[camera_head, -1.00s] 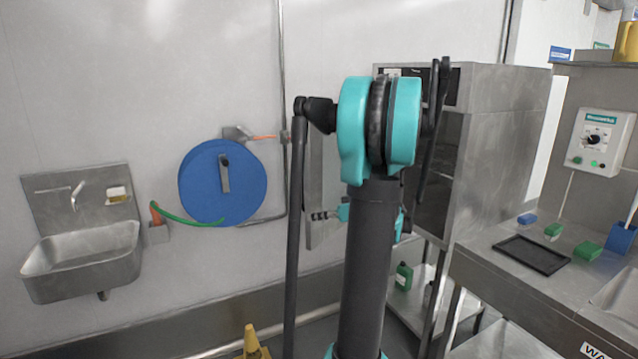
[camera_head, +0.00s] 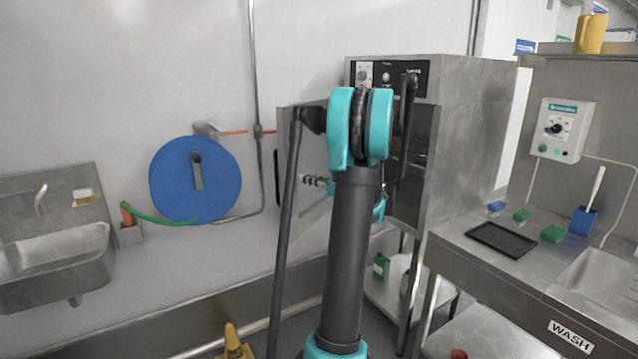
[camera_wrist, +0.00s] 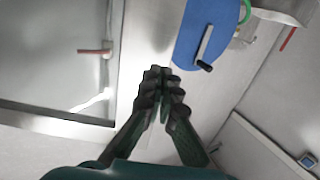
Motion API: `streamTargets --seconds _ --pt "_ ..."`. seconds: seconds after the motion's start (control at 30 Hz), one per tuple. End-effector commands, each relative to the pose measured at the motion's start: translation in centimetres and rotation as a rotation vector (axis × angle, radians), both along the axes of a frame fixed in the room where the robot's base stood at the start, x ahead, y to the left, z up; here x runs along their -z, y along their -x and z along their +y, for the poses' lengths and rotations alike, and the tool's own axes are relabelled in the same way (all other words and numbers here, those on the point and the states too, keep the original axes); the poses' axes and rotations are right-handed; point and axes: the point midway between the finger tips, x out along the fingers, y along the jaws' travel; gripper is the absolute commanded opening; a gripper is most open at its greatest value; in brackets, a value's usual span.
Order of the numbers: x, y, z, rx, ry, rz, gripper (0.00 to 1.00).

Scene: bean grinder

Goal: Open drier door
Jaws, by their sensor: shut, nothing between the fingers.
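The drier (camera_head: 475,140) is a steel cabinet with a black control panel on top, standing at the back behind my arm. Its door (camera_head: 288,150) stands swung out to the left, and the dark interior (camera_head: 421,145) shows. My arm hides the hinge side and part of the opening. In the wrist view my closed fingertips (camera_wrist: 162,73) are just right of a framed panel (camera_wrist: 50,60), which seems to be the door. Contact cannot be told.
A blue hose reel (camera_head: 195,180) hangs on the wall left of the door, with a steel sink (camera_head: 55,255) further left. A steel wash counter (camera_head: 500,270) stands front right. A yellow cone (camera_head: 232,343) is on the floor at the bottom.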

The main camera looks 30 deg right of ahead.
Motion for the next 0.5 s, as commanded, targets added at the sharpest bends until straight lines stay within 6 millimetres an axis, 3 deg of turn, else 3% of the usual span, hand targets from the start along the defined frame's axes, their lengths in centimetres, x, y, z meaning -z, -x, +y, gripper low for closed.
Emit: streamTargets --seconds 0.2,0.5 --pt "0.0 -2.8 1.9 -0.002 0.000 0.000 0.00" --pt "0.0 -3.9 2.6 0.000 0.000 0.000 0.00"
